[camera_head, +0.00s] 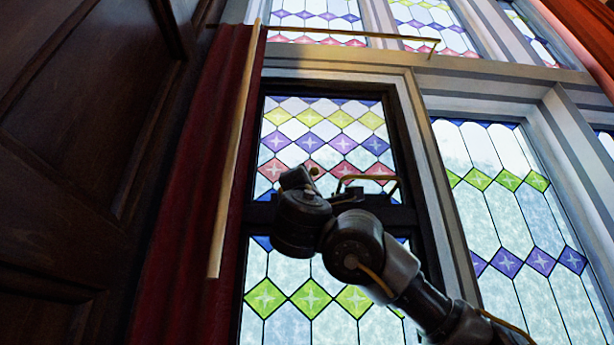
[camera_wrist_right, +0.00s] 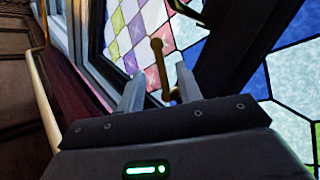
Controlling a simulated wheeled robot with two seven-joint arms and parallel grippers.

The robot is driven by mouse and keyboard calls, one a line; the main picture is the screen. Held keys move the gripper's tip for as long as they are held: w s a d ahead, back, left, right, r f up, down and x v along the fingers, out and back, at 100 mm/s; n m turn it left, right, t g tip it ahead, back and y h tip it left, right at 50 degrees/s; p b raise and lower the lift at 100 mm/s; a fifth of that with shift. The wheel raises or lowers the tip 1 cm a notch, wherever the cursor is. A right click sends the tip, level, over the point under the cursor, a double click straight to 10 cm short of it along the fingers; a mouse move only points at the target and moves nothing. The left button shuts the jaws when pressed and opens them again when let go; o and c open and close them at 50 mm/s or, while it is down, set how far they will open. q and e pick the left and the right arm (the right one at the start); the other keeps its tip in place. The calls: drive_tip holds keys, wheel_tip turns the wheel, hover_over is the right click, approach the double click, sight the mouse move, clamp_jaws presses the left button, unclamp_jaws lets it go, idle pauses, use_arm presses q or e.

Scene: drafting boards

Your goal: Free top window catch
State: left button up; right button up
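The window (camera_head: 322,150) has a dark frame and stained-glass panes. A brass catch (camera_wrist_right: 158,68) shows upright in the right wrist view, between the two fingers of my right gripper (camera_wrist_right: 158,88). The fingers are apart, with a gap on each side of the catch; whether either touches it I cannot tell. In the head view my right arm reaches up from the lower right to the window's middle bar, and its fingers are hidden. Brass parts show there: a small knob (camera_head: 315,172) and a bent handle (camera_head: 366,178); which is the catch is unclear. My left gripper is not in view.
The rod also shows in the wrist view (camera_wrist_right: 42,100). Dark wood panelling (camera_head: 80,130) fills the far left. A pale window post (camera_head: 430,170) stands right of the dark frame.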

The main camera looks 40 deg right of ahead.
drive_tip(key=p+x, duration=0.6)
drive_tip(key=x, duration=0.3)
clamp_jaws()
